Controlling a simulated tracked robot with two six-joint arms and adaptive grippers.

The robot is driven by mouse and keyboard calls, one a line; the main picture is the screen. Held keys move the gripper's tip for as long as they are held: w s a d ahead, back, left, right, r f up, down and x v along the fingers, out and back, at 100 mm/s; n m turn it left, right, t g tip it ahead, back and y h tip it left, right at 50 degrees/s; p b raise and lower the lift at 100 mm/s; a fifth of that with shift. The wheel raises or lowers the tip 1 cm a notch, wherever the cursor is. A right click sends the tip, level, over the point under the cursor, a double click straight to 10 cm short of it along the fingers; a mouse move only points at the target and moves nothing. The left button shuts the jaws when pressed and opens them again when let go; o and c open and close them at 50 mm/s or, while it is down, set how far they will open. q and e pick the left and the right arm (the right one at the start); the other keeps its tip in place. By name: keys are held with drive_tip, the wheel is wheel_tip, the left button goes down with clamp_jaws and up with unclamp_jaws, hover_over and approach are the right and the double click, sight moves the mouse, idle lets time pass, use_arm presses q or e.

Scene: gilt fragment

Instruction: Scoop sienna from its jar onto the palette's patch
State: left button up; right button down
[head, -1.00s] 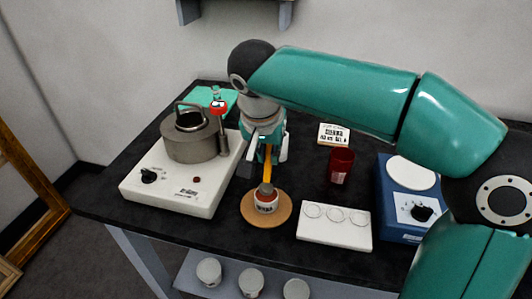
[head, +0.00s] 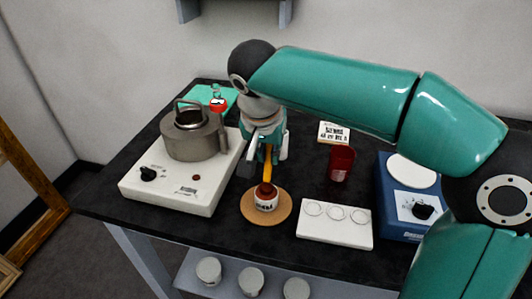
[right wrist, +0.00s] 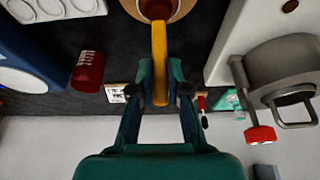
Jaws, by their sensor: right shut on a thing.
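My right gripper (head: 264,150) is shut on a yellow-handled scoop (head: 268,167), which points down. The handle also shows between its fingers in the right wrist view (right wrist: 159,60). The scoop's lower end is reddish brown at the mouth of the sienna jar (head: 265,204); I cannot tell how far inside it is. The small white-labelled jar stands upright on a round cork mat (head: 284,213). The jar's reddish inside shows in the right wrist view (right wrist: 157,8). The white palette (head: 320,236) with round patches lies to the right of the jar. My left gripper is not in view.
A hotplate (head: 165,195) with a grey pot (head: 190,142) stands left of the jar. A dark red cup (head: 341,162), a small card (head: 333,132) and a blue device (head: 398,205) are to the right. Several jars stand on a lower shelf (head: 230,267).

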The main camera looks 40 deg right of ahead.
sight(267, 160)
drive_tip(key=shift+f, duration=0.1)
idle(0.4)
wheel_tip(267, 160, up, 7)
drive_tip(key=p, duration=0.6)
idle(0.9)
